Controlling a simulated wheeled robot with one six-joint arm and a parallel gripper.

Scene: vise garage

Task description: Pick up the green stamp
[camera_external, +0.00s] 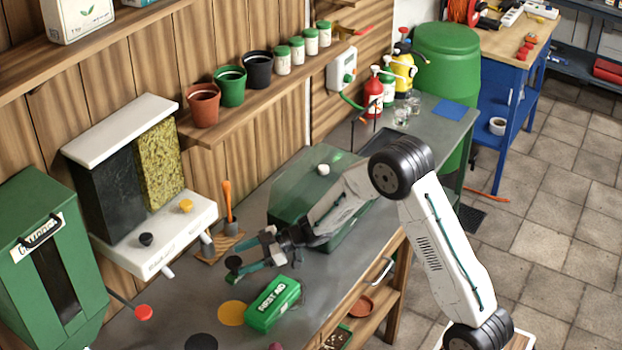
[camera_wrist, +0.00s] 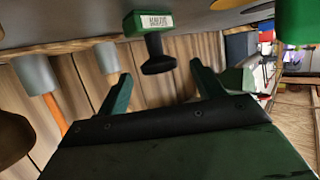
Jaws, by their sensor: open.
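The green stamp (camera_wrist: 148,24) shows in the wrist view at the top middle, with a white label on its green body and a black round handle toward my gripper. My gripper (camera_wrist: 158,72) is open, its two green fingers standing apart on either side of the handle's line. The handle appears just beyond or level with the fingertips; I cannot tell exactly. Nothing is held. In the external view my gripper (camera_external: 236,264) reaches left, low over the grey bench, and the stamp's black handle (camera_external: 233,262) shows at the fingertips. The stamp's body is mostly hidden there.
A green first aid box (camera_external: 275,304) lies on the bench close in front of my gripper. A wooden block with an orange-handled tool (camera_external: 228,205) stands behind it. A white dispenser (camera_external: 150,235) is to the left. A green transparent case (camera_external: 310,195) lies beneath my forearm.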

